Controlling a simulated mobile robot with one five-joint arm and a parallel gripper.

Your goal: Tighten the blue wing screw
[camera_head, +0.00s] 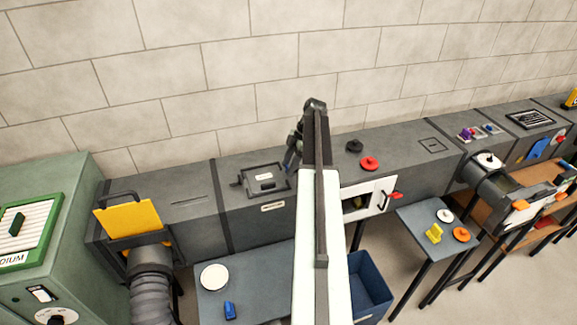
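I cannot pick out the blue wing screw for certain. Small purple, red and blue pieces (478,132) sit on top of the grey duct (405,158) at the right, too small to tell apart. A larger blue piece (539,147) is on the duct's front farther right. My white and dark arm reaches up the middle of the view. My gripper (291,157) is at its far end, dark and partly hidden behind the arm, beside the framed hatch (264,178) on the duct top. Its fingers are not clear enough to show whether they are open.
A red knob (369,163) and a black knob (354,146) are on the duct top right of my arm. Below are an open white door (377,196), a blue bin (369,287) and a small table (425,222). A left table (255,275) holds a white disc and blue block.

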